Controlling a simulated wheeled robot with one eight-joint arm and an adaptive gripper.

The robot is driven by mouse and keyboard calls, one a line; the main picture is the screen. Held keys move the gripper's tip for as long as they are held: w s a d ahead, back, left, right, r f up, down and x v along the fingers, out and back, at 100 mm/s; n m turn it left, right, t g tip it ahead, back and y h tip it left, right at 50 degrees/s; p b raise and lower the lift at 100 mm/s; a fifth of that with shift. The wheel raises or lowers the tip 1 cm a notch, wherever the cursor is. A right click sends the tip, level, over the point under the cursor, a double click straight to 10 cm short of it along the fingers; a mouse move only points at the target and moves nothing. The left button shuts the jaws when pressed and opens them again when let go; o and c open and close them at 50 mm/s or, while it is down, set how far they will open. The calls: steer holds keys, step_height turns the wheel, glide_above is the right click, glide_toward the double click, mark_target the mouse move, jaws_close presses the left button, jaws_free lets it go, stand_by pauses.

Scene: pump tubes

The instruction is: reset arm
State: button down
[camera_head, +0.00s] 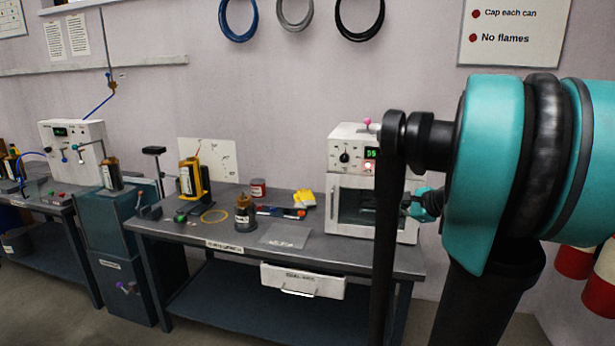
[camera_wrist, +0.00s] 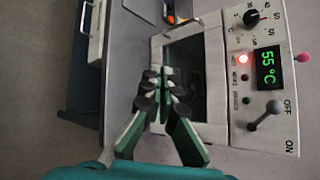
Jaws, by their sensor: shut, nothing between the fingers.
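My gripper shows in the wrist view (camera_wrist: 159,88) with its fingers together and nothing between them. It is in front of the dark window of a white oven-like box (camera_wrist: 215,85), apart from or touching it I cannot tell. In the head view my arm covers part of this box (camera_head: 345,150), and only a little of my gripper's teal body shows beside it. The box's panel has a dial, a lit red lamp, a green display reading 55 °C and a grey lever (camera_wrist: 264,115) between OFF and ON marks.
The box stands at the right end of a grey bench (camera_head: 200,233). A brown bottle (camera_head: 245,213), a yellow-framed bottle holder (camera_head: 191,180), a red can (camera_head: 258,188) and yellow cloth or gloves (camera_head: 305,198) are on the bench. A white drawer (camera_head: 303,281) hangs under its front edge.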

steer(key=s+a+f+n+g, duration=0.3)
steer(key=s+a+f+n, duration=0.4)
steer(key=f, duration=0.2)
steer(key=s+f+n+g+h, duration=0.3)
steer(key=s+f+n+h, duration=0.2)
steer(key=s+f+n, duration=0.7)
steer(key=s+n, duration=0.1)
steer(key=s, duration=0.2)
steer(key=shift+s+f+h, duration=0.15)
steer(key=shift+f+h, duration=0.15)
steer(key=shift+h, duration=0.1)
steer(key=c, duration=2.3)
jaws_free()
steer(key=shift+a, duration=0.1)
